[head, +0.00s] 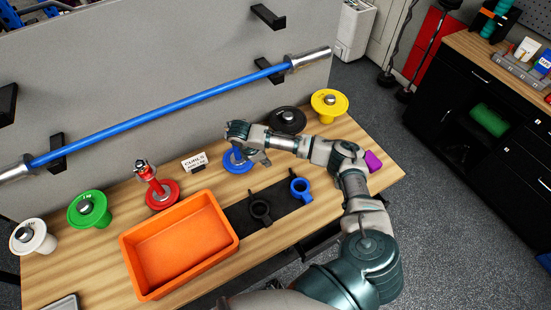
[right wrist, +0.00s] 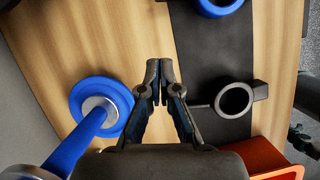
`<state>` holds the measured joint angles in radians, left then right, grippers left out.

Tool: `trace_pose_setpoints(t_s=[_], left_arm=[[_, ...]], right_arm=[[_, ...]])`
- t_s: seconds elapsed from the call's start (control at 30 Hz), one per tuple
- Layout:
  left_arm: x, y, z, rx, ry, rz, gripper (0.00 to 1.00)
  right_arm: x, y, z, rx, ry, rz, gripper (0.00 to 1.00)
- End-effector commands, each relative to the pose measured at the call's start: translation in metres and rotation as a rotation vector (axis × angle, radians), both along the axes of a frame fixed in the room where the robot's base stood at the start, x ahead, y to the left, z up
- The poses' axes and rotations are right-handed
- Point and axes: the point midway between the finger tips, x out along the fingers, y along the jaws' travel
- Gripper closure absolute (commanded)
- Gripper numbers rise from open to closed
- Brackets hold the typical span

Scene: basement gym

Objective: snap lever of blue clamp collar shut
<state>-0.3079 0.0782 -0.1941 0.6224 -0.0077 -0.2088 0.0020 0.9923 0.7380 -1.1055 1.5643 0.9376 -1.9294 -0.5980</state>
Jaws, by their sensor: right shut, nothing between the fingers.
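The blue clamp collar (head: 300,189) lies on a black mat (head: 281,204) on the bench. A small dark piece sticks out from its far side; I cannot tell whether this is the lever or how it stands. In the right wrist view only part of the blue collar (right wrist: 219,8) shows, at the top edge. My right gripper (head: 260,158) is shut and empty above the bench, left of the blue collar and beside the blue post. Its fingertips (right wrist: 159,72) meet in the right wrist view, apart from both collars. My left gripper is not in view.
A black collar (head: 260,210) lies on the mat beside the blue one. The blue post (right wrist: 90,128) stands close to my right gripper. An orange tray (head: 230,232) is at the left. Red, green, white, black and yellow posts line the back. A blue bar (head: 165,108) hangs above.

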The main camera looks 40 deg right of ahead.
Motion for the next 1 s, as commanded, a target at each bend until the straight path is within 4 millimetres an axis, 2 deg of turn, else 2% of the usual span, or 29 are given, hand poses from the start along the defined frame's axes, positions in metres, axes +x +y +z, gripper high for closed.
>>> trace_pose_setpoints(t_s=[0.33, 0.47, 0.57, 0.93, 1.0], left_arm=[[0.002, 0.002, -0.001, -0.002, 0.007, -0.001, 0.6], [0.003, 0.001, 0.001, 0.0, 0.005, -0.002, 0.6], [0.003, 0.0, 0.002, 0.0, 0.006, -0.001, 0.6], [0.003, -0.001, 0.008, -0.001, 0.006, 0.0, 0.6], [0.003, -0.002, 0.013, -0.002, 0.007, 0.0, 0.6]], right_arm=[[0.005, 0.003, -0.002, -0.003, 0.007, 0.0, 1.0], [0.004, -0.002, -0.01, -0.001, 0.008, -0.001, 1.0], [0.002, -0.008, -0.022, -0.001, 0.008, -0.002, 1.0], [-0.007, -0.035, -0.095, -0.002, 0.009, -0.002, 1.0], [-0.01, -0.047, -0.094, -0.003, 0.006, -0.004, 1.0]])
